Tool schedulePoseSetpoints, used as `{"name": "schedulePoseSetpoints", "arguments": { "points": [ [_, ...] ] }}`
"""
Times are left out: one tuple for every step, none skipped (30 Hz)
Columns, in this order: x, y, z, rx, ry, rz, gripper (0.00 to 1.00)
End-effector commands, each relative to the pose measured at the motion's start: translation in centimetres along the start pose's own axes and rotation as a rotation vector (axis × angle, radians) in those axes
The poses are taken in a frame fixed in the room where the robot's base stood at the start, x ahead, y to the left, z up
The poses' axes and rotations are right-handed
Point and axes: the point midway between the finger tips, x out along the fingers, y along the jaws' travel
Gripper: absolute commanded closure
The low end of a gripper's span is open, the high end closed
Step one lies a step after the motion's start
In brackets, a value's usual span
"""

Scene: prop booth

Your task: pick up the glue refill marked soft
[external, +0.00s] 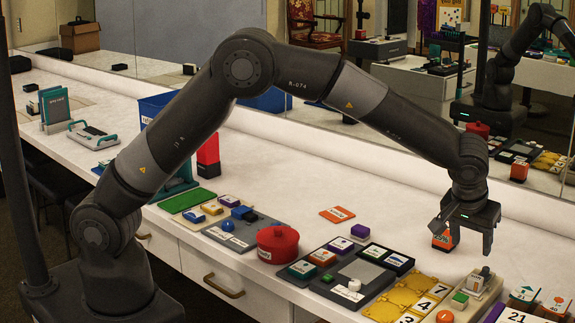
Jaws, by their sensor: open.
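My gripper (468,238) is open and points down above the right part of the white counter. An orange block with a dark label (442,242) stands upright just left of and partly behind its fingers; I cannot tell whether they touch. The labels are too small to read, so I cannot tell which is the glue refill marked soft.
A red lidded pot (278,243) stands left of the blocks. A yellow number tray (405,297) and a beige tray with a small device (478,288) lie in front of the gripper. A flat orange card (337,214) lies behind the blocks. A mirror (330,105) backs the counter.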

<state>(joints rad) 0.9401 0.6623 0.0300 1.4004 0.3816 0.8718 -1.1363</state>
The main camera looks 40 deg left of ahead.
Motion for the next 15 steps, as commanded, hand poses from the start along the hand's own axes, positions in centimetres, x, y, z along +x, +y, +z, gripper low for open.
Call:
{"name": "schedulePoseSetpoints", "arguments": {
  "points": [
    [0.3,0.5,0.3,0.001,0.001,0.000,0.45],
    [0.4,0.7,0.4,0.001,0.002,0.000,0.45],
    [0.7,0.8,0.4,0.001,0.003,0.000,0.45],
    [0.9,0.8,0.5,0.001,0.002,-0.001,0.45],
    [1.2,0.8,0.5,0.001,0.002,-0.002,0.45],
    [1.7,0.8,0.5,0.001,0.001,-0.002,0.45],
    [2.0,0.8,0.5,0.001,0.001,-0.002,0.45],
    [2.5,0.8,0.5,0.001,0.002,-0.002,0.45],
    [3.1,0.7,0.5,0.001,0.001,-0.002,0.45],
    [3.7,0.7,0.5,0.001,0.000,-0.003,0.45],
    [4.2,0.7,0.5,0.001,0.000,-0.003,0.45],
    [4.8,0.7,0.5,0.000,0.001,-0.002,0.45],
    [5.2,0.7,0.5,0.000,0.001,-0.002,0.45],
    [5.6,0.8,0.5,0.000,0.001,-0.002,0.45],
    [5.9,0.8,0.5,0.000,0.001,-0.001,0.45]
  ]
}}
